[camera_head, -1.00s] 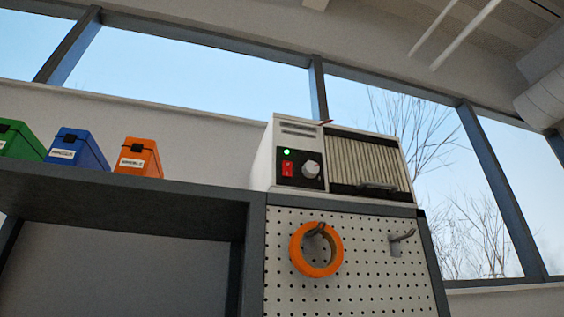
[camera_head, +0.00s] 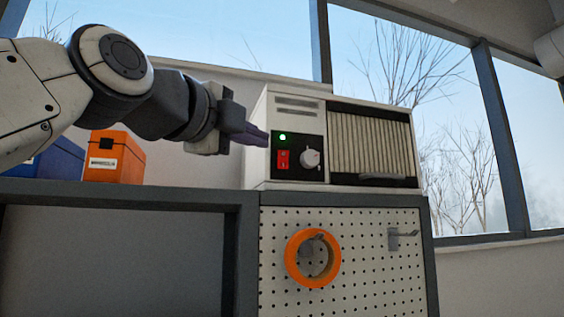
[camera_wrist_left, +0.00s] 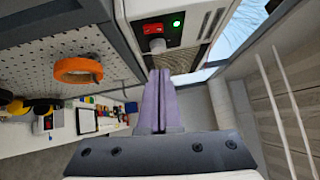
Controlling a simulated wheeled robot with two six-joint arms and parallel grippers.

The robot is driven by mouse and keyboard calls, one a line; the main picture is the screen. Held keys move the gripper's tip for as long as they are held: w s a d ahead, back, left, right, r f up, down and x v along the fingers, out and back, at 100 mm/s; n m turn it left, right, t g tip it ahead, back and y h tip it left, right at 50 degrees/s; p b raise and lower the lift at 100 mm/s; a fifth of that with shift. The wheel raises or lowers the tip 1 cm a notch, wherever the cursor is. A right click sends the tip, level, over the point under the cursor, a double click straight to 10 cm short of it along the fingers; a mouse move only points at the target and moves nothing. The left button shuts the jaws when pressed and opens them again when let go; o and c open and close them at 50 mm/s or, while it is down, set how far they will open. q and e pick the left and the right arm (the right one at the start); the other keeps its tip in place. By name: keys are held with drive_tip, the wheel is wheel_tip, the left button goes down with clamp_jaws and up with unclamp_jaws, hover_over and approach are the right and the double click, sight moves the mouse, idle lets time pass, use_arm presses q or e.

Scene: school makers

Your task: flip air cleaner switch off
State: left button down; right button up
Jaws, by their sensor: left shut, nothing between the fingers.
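The air cleaner (camera_head: 292,106) is a white box with a pleated filter front, standing on a shelf above a pegboard. Its black panel holds a red rocker switch (camera_head: 283,159), a lit green light (camera_head: 283,137) and a grey knob (camera_head: 310,158). My left gripper (camera_head: 264,138) is shut and empty, its purple fingers just left of the panel in the head view. In the left wrist view the shut fingers (camera_wrist_left: 160,78) point toward the air cleaner, below the knob; the red switch (camera_wrist_left: 153,28) and green light (camera_wrist_left: 177,23) show clearly. I see no contact with the switch. My right gripper is not in view.
An orange tape roll (camera_head: 292,262) hangs on the pegboard (camera_head: 370,285), with an empty hook (camera_head: 403,238) to its right. An orange box (camera_head: 128,145) and a blue box (camera_head: 62,160) stand on the shelf (camera_head: 120,196), partly behind my arm. Windows lie behind.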

sight(281, 150)
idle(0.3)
use_arm(q)
drive_tip(key=p+x, duration=0.2)
drive_tip(key=x, duration=0.2)
drive_tip(key=a+p+x, duration=0.1)
drive_tip(key=p+x, duration=0.2)
drive_tip(key=x, duration=0.1)
drive_tip(key=w+a+p+x, duration=0.1)
drive_tip(key=p+x, duration=0.1)
drive_tip(key=x, duration=0.2)
drive_tip(key=shift+d+r, duration=0.1)
drive_tip(key=shift+r, duration=0.05)
drive_tip(key=shift+w+p, duration=0.35)
drive_tip(key=shift+w, duration=0.15)
